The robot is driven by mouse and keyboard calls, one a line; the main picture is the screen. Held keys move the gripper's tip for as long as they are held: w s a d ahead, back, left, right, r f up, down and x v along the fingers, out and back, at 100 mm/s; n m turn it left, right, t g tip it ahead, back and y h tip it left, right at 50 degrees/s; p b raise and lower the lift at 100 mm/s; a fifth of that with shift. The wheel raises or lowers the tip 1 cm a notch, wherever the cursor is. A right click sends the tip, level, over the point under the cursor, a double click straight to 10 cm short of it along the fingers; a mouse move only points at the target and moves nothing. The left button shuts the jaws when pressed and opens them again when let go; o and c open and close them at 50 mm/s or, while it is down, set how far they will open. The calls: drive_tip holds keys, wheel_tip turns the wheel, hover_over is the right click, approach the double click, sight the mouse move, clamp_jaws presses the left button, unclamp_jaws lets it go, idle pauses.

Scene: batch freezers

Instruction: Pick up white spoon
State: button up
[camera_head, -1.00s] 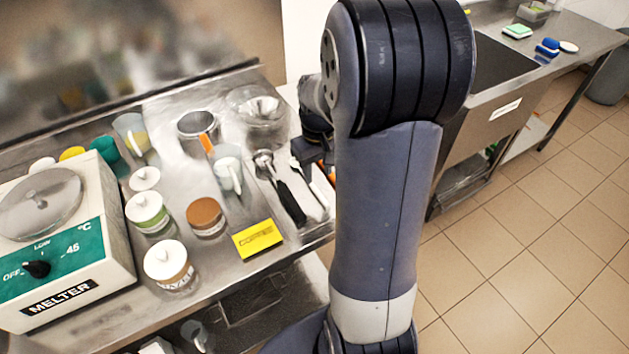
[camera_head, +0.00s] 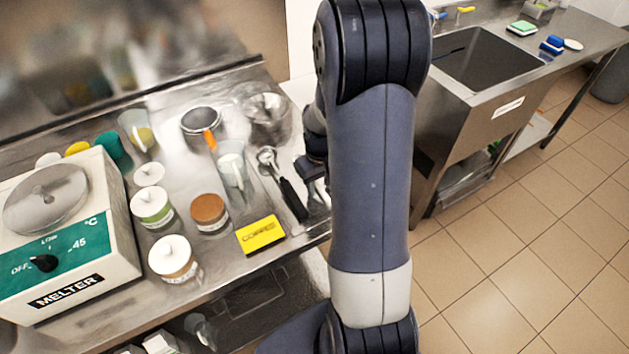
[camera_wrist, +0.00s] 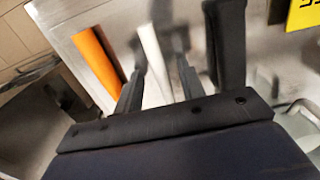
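The white spoon shows in the wrist view as a white handle (camera_wrist: 154,62) lying on the steel counter. My gripper (camera_wrist: 161,66) is open, with one finger on each side of this handle and a visible gap to each. Its far end is not clear in the wrist view. In the head view my gripper (camera_head: 313,176) is low over the counter's right end, right of the black-handled scoop (camera_head: 291,196). The gripper and arm hide the spoon there.
In the wrist view an orange handle (camera_wrist: 97,62) lies left of the white one and a black handle (camera_wrist: 226,45) right. A yellow sign (camera_head: 261,235), lidded jars (camera_head: 173,257) and a melter (camera_head: 62,240) stand on the counter. A sink (camera_head: 488,55) is beyond my arm.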

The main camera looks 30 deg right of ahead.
clamp_jaws()
drive_tip(key=shift+r, duration=0.15)
